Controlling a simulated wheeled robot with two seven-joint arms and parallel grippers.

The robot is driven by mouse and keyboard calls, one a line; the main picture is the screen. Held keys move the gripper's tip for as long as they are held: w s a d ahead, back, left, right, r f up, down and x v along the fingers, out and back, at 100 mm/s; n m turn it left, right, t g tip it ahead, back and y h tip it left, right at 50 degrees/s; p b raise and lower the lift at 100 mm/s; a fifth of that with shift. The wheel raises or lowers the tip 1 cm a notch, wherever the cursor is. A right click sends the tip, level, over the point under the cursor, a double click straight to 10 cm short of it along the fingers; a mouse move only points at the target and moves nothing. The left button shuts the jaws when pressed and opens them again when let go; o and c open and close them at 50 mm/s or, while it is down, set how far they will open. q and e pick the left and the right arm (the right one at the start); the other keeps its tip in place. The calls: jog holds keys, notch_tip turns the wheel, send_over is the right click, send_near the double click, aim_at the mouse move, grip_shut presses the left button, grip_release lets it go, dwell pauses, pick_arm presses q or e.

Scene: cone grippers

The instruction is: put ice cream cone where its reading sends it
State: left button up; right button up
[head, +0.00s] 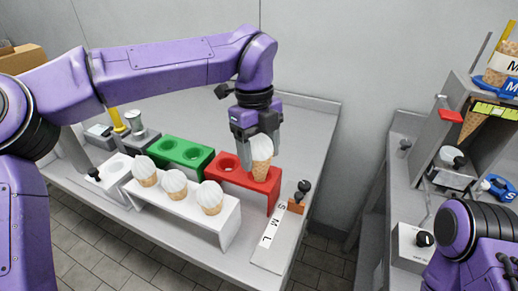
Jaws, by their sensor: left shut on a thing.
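My left gripper (262,146) is shut on an ice cream cone (261,160) with white ice cream on top. It holds the cone upright at the right end of the red rack (250,181). The cone's tip is hidden, so I cannot tell whether it is in the rack's right hole or just above it. The rack's left hole is empty. The green rack (180,151) behind has two empty holes. A white strip (269,238) marked S, M, L lies at the front right, with a black-knobbed brown piece (299,203) at its far end. My right gripper is out of view.
A white rack (180,211) with three cones (174,183) stands in front of the coloured racks. A scale-like device (114,168) is at left. Across a floor gap, a second counter (397,195) carries a machine. The table behind the red rack is clear.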

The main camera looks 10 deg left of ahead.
pick_arm(q)
jog(key=shift+f+b, duration=0.45)
jog(key=shift+f, duration=0.15)
jog(key=o, duration=0.9)
jog(key=shift+r, duration=0.1)
jog(key=r, duration=0.3)
jog(key=r+p, duration=0.1)
jog(key=r, duration=0.3)
jog(key=a+r, duration=0.1)
jog(key=r, duration=0.2)
jog(key=shift+w+r, duration=0.2)
jog(key=shift+w, duration=0.2)
